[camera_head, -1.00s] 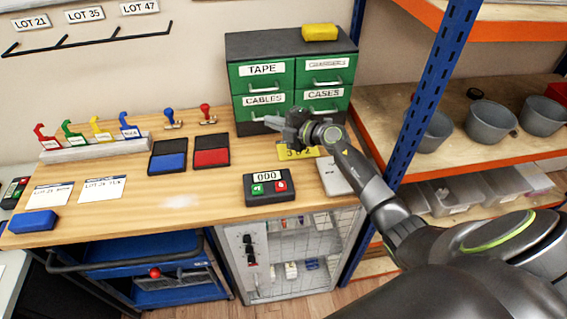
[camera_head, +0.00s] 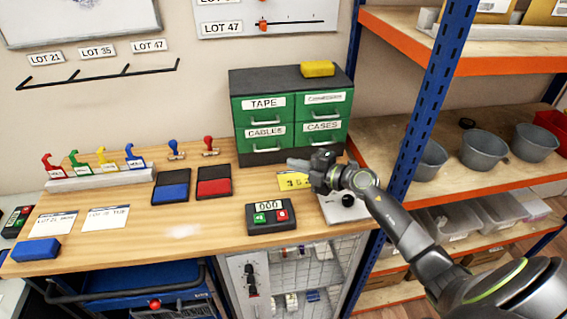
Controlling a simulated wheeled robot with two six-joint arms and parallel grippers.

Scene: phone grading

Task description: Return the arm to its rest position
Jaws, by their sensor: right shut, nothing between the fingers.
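My right arm comes in from the lower right over the right end of the wooden workbench (camera_head: 150,224). Its gripper (camera_head: 292,164) is shut and empty, above the bench in front of the green drawer cabinet (camera_head: 290,124). The gripper points left. Below it a yellow number card (camera_head: 293,181) lies on the bench, partly covered by the gripper and wrist. My left arm and gripper are not in view.
A counter box (camera_head: 270,218) reading 000 stands at the bench's front edge. Blue (camera_head: 172,190) and red (camera_head: 214,187) ink pads lie left of it. A blue shelf post (camera_head: 424,110) rises close to my right arm. Grey bowls (camera_head: 485,150) stand on the shelf.

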